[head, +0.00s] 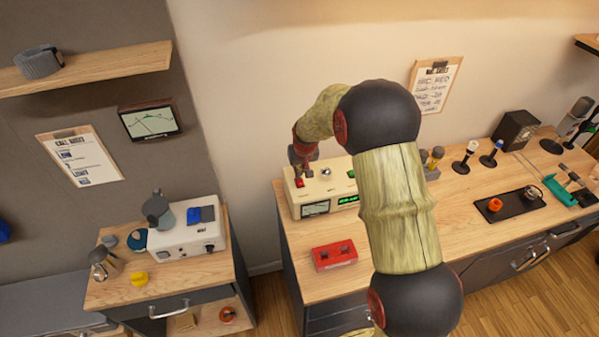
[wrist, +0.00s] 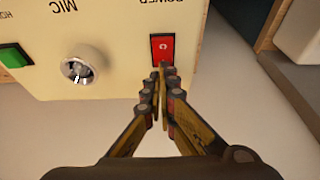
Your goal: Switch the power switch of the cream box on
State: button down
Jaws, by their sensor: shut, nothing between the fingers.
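The cream box (head: 312,207) stands on the wooden counter, at the middle of the head view, partly hidden by my arm. In the wrist view its cream panel (wrist: 110,80) shows upside down, with the labels MIC and POWER. The red power switch (wrist: 162,47) sits in a dark frame under POWER; it also shows in the head view (head: 300,183). Which way the switch is tipped I cannot tell. My gripper (wrist: 161,72) is shut and empty, its fingertips at the edge of the red switch; whether they touch it I cannot tell.
A silver knob (wrist: 75,70) and a green switch (wrist: 14,56) share the panel. A red box (head: 334,255) lies in front of the cream box. A white box (head: 187,237) stands on the separate left cabinet. Several microphones stand at the right.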

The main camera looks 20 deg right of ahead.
aim_at(301, 181)
jog(key=shift+s, duration=0.15)
jog(key=shift+s+r, duration=0.25)
jog(key=shift+s, duration=0.45)
notch_tip(301, 181, up, 14)
jog(key=p, duration=0.2)
jog(key=shift+s, duration=0.15)
jog(key=shift+f, duration=0.1)
dwell(0.4)
